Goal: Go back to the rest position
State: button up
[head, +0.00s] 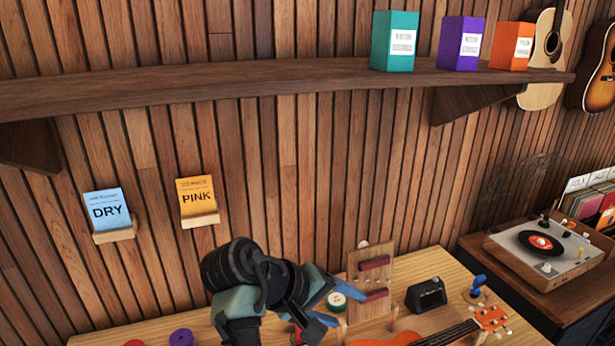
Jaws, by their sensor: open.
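My gripper (346,305) is over the wooden workbench (425,265), with its blue fingers apart and pointing right. No object shows held between them. A round cream and green item (336,301) appears beside the fingers; whether they touch it I cannot tell. Just right of the fingers stands a wooden board (384,253) with two dark red bars. My arm hides part of the bench behind and below it.
An orange ukulele (450,335) lies at the bench's front right. A small black box (426,295) and a blue item (478,285) stand behind it. Above, a shelf (250,78) carries teal, purple and orange boxes. A record player (545,245) stands at right.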

jog(key=w+a+r+t+y, duration=0.2)
jog(key=w+r+t, duration=0.4)
jog(key=w+r, duration=0.1)
notch_tip(320, 180, up, 11)
jog(key=s+a+m+t+y+b, duration=0.1)
jog(key=s+a+m+t+y, duration=0.1)
jog(key=t, duration=0.3)
jog(key=s+a+r+m+t+y+b, duration=0.1)
jog(key=s+r+m+t+y, duration=0.1)
jog(key=s+r+t, duration=1)
jog(key=s+r+y, duration=0.1)
jog(key=s+r, duration=0.7)
jog(key=r, duration=0.3)
jog(key=shift+a+r+y, duration=0.15)
jog(key=shift+r+y, duration=0.1)
jog(key=shift+y, duration=0.15)
